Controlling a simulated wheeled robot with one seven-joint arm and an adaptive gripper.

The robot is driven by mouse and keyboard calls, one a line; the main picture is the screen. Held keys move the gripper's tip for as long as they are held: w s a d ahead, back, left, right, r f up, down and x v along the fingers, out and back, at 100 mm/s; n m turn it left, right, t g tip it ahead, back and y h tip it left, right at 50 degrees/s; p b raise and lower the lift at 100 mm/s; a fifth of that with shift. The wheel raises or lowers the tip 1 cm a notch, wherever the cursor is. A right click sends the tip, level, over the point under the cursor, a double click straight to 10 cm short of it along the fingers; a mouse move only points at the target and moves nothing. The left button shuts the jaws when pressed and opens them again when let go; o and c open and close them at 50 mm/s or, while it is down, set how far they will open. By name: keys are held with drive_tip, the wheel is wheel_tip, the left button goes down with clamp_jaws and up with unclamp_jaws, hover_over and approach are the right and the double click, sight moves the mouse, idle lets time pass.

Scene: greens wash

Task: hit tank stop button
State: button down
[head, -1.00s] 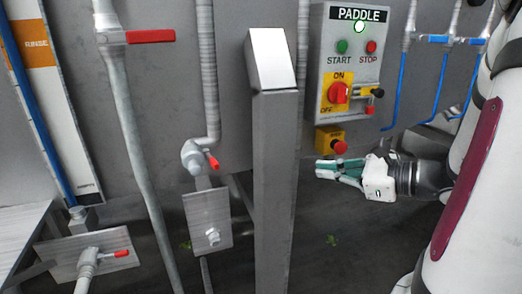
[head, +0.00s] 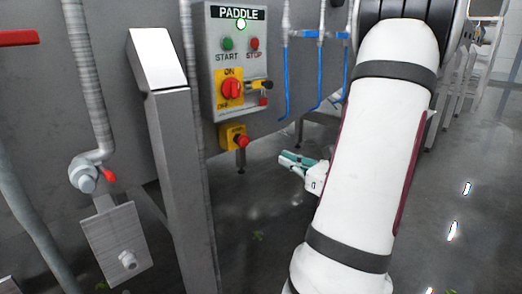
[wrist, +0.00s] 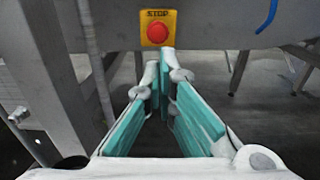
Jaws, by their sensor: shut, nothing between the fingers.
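A yellow box with a red mushroom button (head: 242,141) is fixed below the grey paddle panel (head: 211,95) in the head view. In the wrist view the red button (wrist: 158,33) sits straight ahead, just above my fingertips, and the word STOP shows over it. My gripper (head: 285,158) is shut and empty, to the right of the button and slightly lower in the head view. In the wrist view the teal fingers of my gripper (wrist: 165,62) meet at the tips, pointing toward the box. A gap shows between tips and button in the head view.
The paddle panel carries a green START button (head: 228,44), a red STOP button (head: 254,43) and a red rotary switch (head: 232,89). A grey post (head: 182,190) stands left of the box. Blue hoses (head: 287,80) hang to the right. Wet floor lies below.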

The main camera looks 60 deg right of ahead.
sight(246, 141)
drive_tip(key=x, duration=1.3)
drive_tip(key=shift+w, duration=0.4)
drive_tip(key=shift+w+d+b, duration=0.1)
drive_tip(key=shift+w+b, duration=0.45)
drive_tip(key=shift+w, duration=0.15)
drive_tip(key=shift+w+r, duration=0.25)
drive_tip(key=shift+w, duration=0.05)
drive_tip(key=v, duration=1.2)
drive_tip(key=shift+s+f, duration=0.25)
drive_tip(key=shift+s, duration=0.15)
drive_tip(key=shift+d, duration=0.15)
